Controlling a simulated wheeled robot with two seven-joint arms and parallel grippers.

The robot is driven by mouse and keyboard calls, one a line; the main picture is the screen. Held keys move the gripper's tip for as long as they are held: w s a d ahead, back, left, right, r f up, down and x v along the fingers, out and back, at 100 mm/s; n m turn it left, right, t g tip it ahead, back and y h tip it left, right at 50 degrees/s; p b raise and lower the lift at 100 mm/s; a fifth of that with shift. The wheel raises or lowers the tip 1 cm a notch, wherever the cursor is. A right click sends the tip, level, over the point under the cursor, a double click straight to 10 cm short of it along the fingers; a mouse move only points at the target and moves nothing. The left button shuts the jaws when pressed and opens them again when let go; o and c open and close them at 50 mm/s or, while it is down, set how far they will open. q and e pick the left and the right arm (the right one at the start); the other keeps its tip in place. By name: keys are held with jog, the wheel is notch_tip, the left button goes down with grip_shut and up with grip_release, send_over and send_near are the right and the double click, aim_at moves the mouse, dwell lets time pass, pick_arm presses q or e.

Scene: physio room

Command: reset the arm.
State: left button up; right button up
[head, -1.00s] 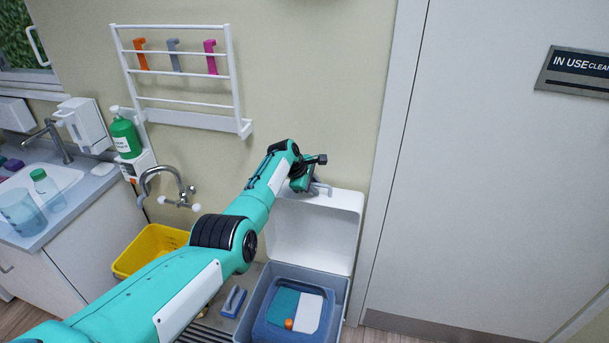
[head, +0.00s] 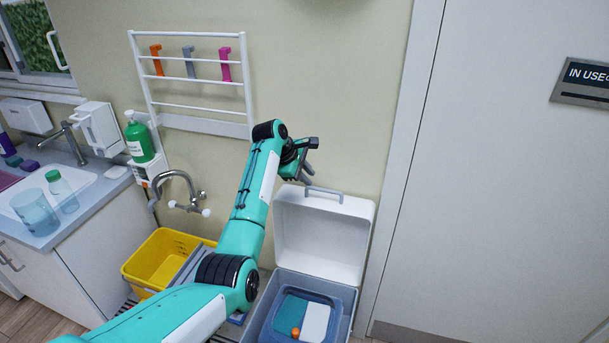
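My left arm comes in from the lower left and is raised and bent, in front of the wall. Its gripper (head: 308,160) is in the middle of the view, above the raised lid of the grey box and apart from the lid's handle. The gripper is seen from the side and is small, so I cannot tell whether its fingers are open or shut. I see nothing hanging from it. My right gripper is out of view.
An open grey box (head: 343,325) with a raised white lid (head: 325,235) holds a blue tub. A yellow bucket (head: 150,262) stands left of my arm, under a wall tap (head: 178,185). A white rack (head: 190,125) hangs above. A counter (head: 95,205) is at left, a door (head: 500,200) at right.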

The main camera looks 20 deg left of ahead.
pick_arm(q)
jog(key=shift+s+a+r, duration=0.25)
jog(key=shift+a+r, duration=0.05)
jog(key=shift+r, duration=0.25)
